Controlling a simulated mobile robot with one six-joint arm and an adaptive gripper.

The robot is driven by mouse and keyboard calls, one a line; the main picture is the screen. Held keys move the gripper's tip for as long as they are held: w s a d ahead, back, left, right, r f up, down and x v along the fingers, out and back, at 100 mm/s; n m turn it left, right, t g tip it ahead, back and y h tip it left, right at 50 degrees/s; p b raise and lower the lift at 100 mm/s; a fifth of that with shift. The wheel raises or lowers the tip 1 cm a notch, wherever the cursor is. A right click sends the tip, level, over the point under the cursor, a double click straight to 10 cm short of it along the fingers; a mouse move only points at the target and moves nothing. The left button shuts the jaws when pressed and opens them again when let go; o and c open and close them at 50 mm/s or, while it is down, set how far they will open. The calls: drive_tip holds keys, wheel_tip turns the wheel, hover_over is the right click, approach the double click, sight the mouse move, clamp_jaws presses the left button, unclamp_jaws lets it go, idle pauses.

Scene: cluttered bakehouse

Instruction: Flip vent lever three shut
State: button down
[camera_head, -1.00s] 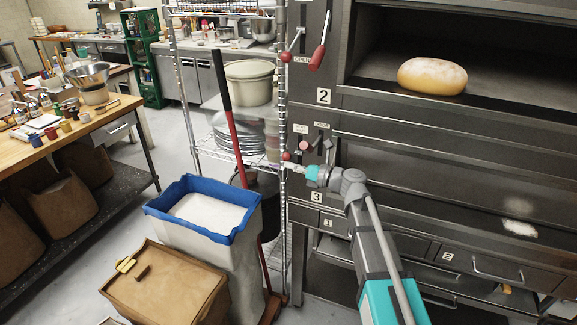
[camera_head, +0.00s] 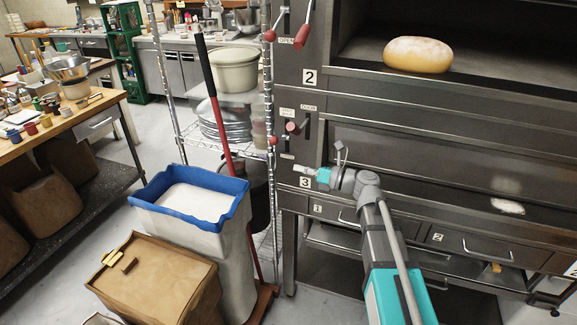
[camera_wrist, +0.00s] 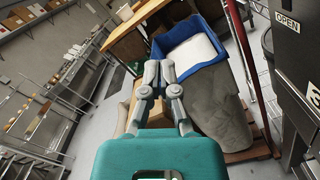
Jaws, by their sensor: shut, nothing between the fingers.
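The oven's deck marked 3 (camera_head: 304,182) has a control panel left of its door. A small red knob (camera_head: 273,141) sticks out at this panel's left edge and looks like vent lever three; its shaft is hard to make out. A second, dull red knob (camera_head: 291,127) sits higher, beside the "DOOR" label. My gripper (camera_head: 299,168) is shut and empty, below and right of the small red knob and apart from it. In the wrist view my gripper (camera_wrist: 162,72) points across the floor, its fingers together.
Deck 2's red knob (camera_head: 270,36) and red door handle (camera_head: 303,36) are above. Left of the oven stand a wire rack (camera_head: 268,90), a red-handled pole (camera_head: 218,125) and a blue-rimmed bin (camera_head: 236,208). In the wrist view an "OPEN" plate (camera_wrist: 287,22) shows at right.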

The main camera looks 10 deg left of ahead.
drive_tip(key=shift+s+d+f, duration=0.1)
drive_tip(key=shift+s+d, duration=0.05)
drive_tip(key=shift+d, duration=0.65)
drive_tip(key=shift+s+d, duration=0.15)
drive_tip(key=shift+d, duration=0.65)
drive_tip(key=s+d+f+n+g+h+p, duration=0.1)
drive_tip(key=s+d+f+n+h, duration=0.25)
drive_tip(key=f+n, duration=0.3)
drive_tip(key=s+d+f+n+g+h+p, duration=0.1)
drive_tip(key=s+d+f+n+h, duration=0.2)
drive_tip(key=d+f+n+h, duration=0.35)
drive_tip(key=s+d+f+n+h, duration=0.1)
drive_tip(key=s+d+n+h, duration=0.2)
drive_tip(key=d+n, duration=0.3)
drive_tip(key=s+d+f+n+g+h+p, duration=0.1)
drive_tip(key=s+d+f+n+h, duration=0.1)
drive_tip(key=s+d+n+h, duration=0.2)
drive_tip(key=d+n+h, duration=0.1)
drive_tip(key=d+n, duration=0.2)
drive_tip(key=d, duration=0.1)
drive_tip(key=shift+s+d, duration=0.3)
drive_tip(key=shift+d, duration=0.1)
